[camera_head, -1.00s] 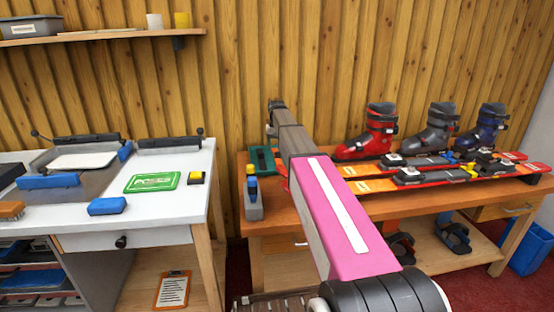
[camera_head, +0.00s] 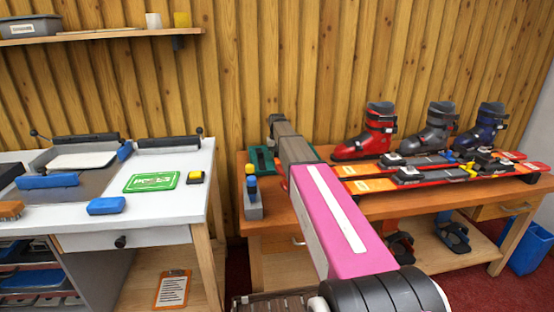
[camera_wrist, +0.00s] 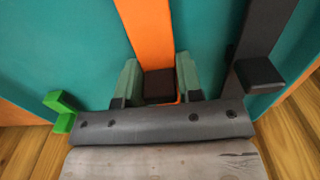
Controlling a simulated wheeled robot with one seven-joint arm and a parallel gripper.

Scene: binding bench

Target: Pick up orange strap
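The orange strap (camera_wrist: 160,28) runs down the middle of the wrist view over a teal surface, with a dark brown end piece (camera_wrist: 160,85). My gripper (camera_wrist: 157,75) is low over it and open, one grey-green finger on each side of the strap's end. The gaps to the strap are small, and I cannot tell if a finger touches it. In the head view my arm hides the gripper and the strap. Part of a teal tray (camera_head: 262,158) shows there beside my arm on the wooden bench (camera_head: 310,215).
In the wrist view a dark strap-like piece (camera_wrist: 256,50) lies close right of the fingers and a green piece (camera_wrist: 62,112) at left. On the bench are a grey holder (camera_head: 253,208) with blue and yellow tops, skis (camera_head: 420,172) and three boots, including a red one (camera_head: 377,135).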

